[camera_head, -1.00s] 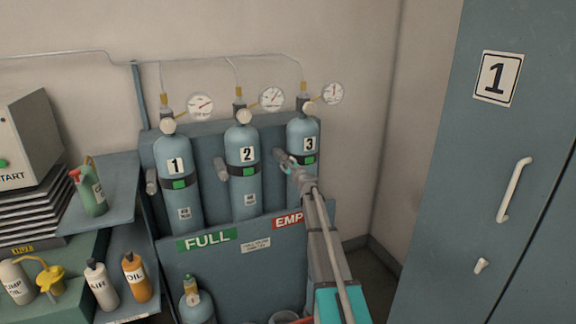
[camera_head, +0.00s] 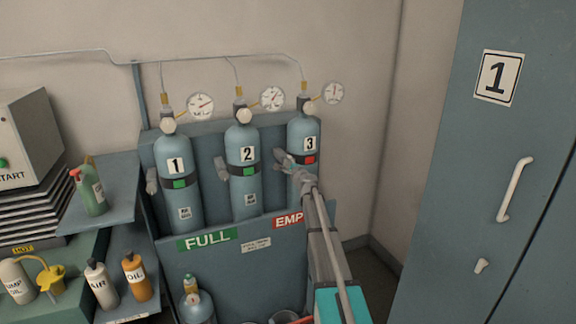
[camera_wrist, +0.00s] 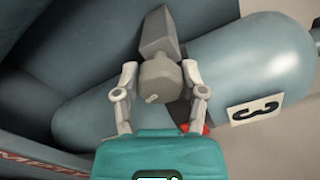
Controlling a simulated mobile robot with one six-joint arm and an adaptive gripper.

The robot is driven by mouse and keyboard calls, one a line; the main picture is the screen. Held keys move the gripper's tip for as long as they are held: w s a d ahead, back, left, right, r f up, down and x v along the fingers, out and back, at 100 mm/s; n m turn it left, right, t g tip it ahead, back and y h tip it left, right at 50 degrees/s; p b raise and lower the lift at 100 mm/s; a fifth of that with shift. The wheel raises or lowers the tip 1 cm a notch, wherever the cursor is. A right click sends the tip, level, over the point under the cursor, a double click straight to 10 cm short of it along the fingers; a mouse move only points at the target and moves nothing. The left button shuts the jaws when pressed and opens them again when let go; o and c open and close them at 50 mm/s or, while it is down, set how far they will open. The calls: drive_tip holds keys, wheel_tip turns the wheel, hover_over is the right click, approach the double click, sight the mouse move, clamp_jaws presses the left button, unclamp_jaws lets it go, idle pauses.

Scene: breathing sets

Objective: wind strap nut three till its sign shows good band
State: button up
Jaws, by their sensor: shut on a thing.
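Cylinder three (camera_head: 303,128) stands at the right end of the rack, its strap around its middle. The sign on that strap (camera_head: 309,160) is red; a bit of red also shows in the wrist view (camera_wrist: 207,129) beside my right finger. My gripper (camera_head: 287,160) is at the left side of cylinder three. In the wrist view my gripper (camera_wrist: 160,78) is shut on the grey strap nut three (camera_wrist: 158,92), one finger on each side. In the head view my gripper mostly hides this nut.
Cylinders one (camera_head: 174,150) and two (camera_head: 241,143) stand to the left, both with green strap signs. Their strap nuts (camera_head: 151,181) stick out at the left. A rack front panel (camera_head: 205,270) stands below. A blue cabinet (camera_head: 450,170) is at the right.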

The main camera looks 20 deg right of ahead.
drive_tip(key=o, duration=1.1)
drive_tip(key=shift+o, duration=0.2)
drive_tip(key=s, duration=1.2)
